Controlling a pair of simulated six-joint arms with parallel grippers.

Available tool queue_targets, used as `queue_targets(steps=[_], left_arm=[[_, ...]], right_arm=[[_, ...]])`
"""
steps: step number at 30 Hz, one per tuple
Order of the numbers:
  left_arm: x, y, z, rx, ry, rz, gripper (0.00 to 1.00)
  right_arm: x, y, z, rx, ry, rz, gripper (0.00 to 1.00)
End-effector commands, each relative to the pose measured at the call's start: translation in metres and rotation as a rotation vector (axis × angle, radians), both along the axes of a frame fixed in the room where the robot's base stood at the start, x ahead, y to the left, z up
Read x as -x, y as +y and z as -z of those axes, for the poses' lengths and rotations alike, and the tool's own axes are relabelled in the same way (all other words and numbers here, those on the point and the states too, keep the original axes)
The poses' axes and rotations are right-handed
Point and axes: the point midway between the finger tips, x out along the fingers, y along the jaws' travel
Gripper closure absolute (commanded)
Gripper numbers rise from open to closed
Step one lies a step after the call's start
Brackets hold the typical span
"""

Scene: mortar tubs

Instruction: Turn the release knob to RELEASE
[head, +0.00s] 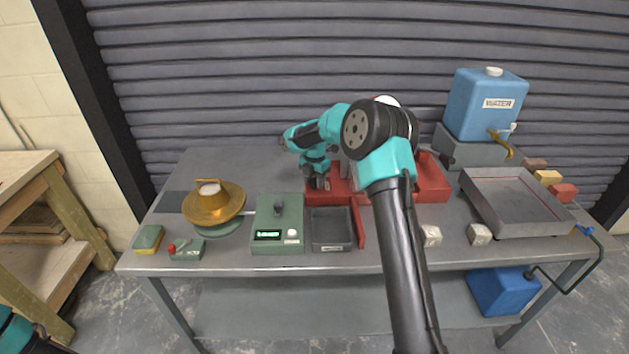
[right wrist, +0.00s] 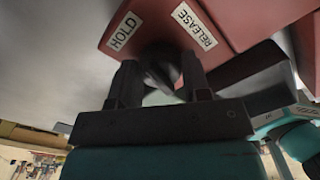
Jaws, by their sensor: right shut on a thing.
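The release knob (right wrist: 163,68) is dark and round and sits on a red panel (right wrist: 225,25) in the right wrist view. White labels read HOLD (right wrist: 123,31) on the left and RELEASE (right wrist: 194,25) on the right. My right gripper (right wrist: 158,78) has its two dark fingers on either side of the knob and is shut on it. Which label the knob points to cannot be told. In the head view my right gripper (head: 318,182) reaches down at the left end of the red machine (head: 432,180); the knob is hidden there. My left gripper is out of frame.
A green box with a display (head: 278,238) and a dark tray (head: 332,230) lie in front. A brass bowl-shaped part (head: 213,203) stands left. A blue water tank (head: 485,105) and a wide grey tray (head: 515,202) are right. My right arm crosses the middle of the table.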

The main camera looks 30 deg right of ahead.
Motion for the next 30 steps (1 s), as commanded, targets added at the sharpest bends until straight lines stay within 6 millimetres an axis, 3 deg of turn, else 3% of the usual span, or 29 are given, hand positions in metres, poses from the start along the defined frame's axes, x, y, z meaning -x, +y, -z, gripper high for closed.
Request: queue_targets(steps=[10, 11, 18, 30], left_arm=[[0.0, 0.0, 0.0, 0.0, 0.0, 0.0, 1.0], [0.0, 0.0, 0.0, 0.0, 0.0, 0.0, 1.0], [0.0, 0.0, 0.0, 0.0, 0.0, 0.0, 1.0], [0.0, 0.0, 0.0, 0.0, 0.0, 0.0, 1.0]], right_arm=[[0.0, -0.0001, -0.0004, 0.0, 0.0, 0.024, 0.8], [0.0, -0.0001, -0.0004, 0.0, 0.0, 0.024, 0.55], [0.0, -0.0001, -0.0003, 0.0, 0.0, 0.023, 0.32], [-0.0004, -0.0001, -0.0058, 0.0, -0.001, 0.023, 0.31]])
